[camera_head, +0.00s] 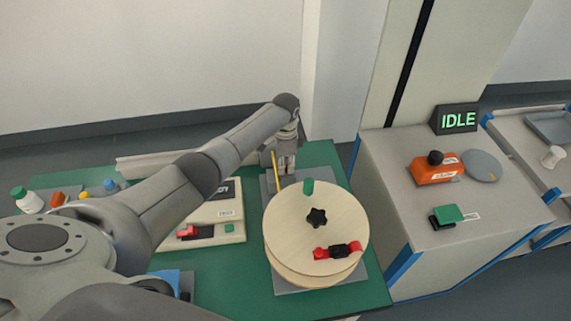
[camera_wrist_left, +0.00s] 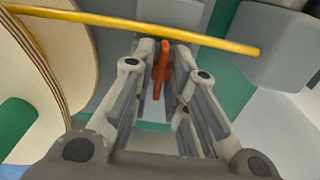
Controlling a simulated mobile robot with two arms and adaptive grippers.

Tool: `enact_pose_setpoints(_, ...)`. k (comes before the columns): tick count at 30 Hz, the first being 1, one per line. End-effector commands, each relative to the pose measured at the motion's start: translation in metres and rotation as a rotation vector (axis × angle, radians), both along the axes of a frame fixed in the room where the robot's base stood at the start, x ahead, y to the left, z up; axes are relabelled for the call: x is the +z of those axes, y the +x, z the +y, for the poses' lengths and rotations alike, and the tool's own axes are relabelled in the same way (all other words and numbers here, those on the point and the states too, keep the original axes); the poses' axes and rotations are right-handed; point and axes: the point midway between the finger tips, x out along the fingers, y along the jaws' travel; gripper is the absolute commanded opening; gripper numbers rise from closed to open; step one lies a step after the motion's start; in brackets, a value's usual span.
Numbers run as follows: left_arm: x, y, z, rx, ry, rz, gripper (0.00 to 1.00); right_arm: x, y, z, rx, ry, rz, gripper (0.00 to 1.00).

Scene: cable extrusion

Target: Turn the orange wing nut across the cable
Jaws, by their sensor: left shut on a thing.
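The orange wing nut (camera_wrist_left: 160,72) shows in the left wrist view between the fingers of my left gripper (camera_wrist_left: 164,52). The gripper is shut on it. The nut's long side runs up the picture, roughly crosswise to the yellow cable (camera_wrist_left: 215,42). The cable passes just beyond the nut's upper end; I cannot tell whether they touch. In the head view my left gripper (camera_head: 287,163) points down behind the wooden reel, beside a short upright piece of the yellow cable (camera_head: 274,164). The wing nut is hidden there. My right gripper is not in view.
The wooden reel (camera_head: 290,230) with a black star knob and a red-black clamp stands close in front of the left gripper. A grey block (camera_wrist_left: 280,45) is at the cable's right end. A grey cabinet (camera_head: 400,165) with an IDLE display (camera_head: 457,119) stands right.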

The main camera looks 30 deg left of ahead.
Motion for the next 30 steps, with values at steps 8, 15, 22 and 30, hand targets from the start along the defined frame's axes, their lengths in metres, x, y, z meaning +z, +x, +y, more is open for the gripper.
enact_pose_setpoints(8, 0.001, 0.001, 0.0, 0.001, 0.0, -0.003, 0.39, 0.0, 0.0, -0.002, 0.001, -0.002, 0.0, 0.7)
enact_pose_setpoints(15, 0.001, 0.0, 0.0, 0.001, 0.0, -0.001, 0.39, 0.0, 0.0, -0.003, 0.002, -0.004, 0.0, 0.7)
enact_pose_setpoints(22, 0.02, 0.001, 0.001, 0.0, 0.0, -0.004, 0.39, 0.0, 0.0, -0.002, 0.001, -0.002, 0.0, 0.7)
enact_pose_setpoints(30, 0.078, 0.002, 0.001, 0.001, 0.001, -0.007, 0.39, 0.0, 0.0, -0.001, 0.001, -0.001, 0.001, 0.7)
